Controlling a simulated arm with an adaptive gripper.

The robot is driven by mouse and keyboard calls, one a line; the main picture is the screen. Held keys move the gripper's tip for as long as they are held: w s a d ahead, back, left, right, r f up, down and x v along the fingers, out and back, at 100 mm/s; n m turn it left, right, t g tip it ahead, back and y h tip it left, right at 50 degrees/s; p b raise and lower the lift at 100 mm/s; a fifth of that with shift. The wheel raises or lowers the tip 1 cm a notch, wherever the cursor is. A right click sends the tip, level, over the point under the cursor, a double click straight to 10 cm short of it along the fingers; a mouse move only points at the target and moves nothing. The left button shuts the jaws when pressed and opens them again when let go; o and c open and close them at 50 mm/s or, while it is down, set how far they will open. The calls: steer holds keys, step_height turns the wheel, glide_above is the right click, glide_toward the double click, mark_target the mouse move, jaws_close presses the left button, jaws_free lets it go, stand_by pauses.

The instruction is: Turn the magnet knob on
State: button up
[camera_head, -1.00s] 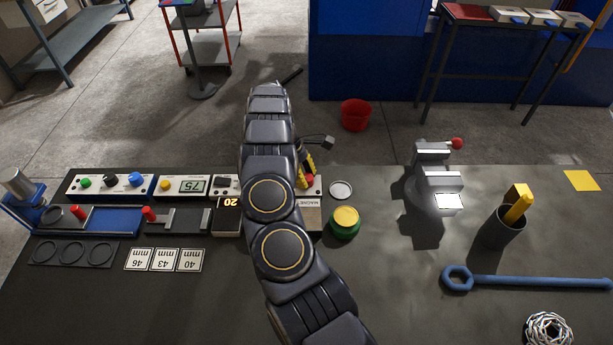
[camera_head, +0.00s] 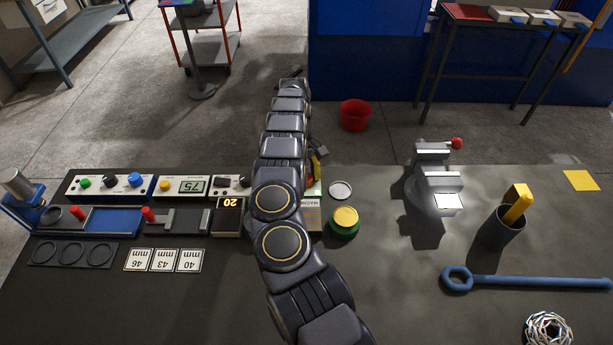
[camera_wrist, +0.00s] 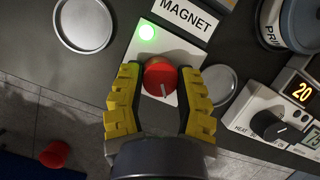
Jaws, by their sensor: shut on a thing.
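The magnet knob (camera_wrist: 157,82) is red and round with a light pointer line, on a pale panel (camera_wrist: 190,45) labelled MAGNET. A green lamp (camera_wrist: 147,32) on that panel glows. In the wrist view my gripper (camera_wrist: 160,72) has its yellow-padded fingers on both sides of the knob and is shut on it.
A grey round dish (camera_head: 340,190) and a green pot with a yellow top (camera_head: 345,218) stand just right of the panel. Left are a black box showing 20 (camera_head: 229,203) and control panels with knobs (camera_head: 110,183). A vise (camera_head: 437,185) stands further right.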

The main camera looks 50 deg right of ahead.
steer(key=shift+s+f+m, duration=0.1)
steer(key=shift+s+m, duration=0.05)
steer(key=shift+m, duration=0.25)
steer(key=o, duration=1.1)
steer(key=shift+v, duration=3.8)
steer(key=shift+d, duration=0.15)
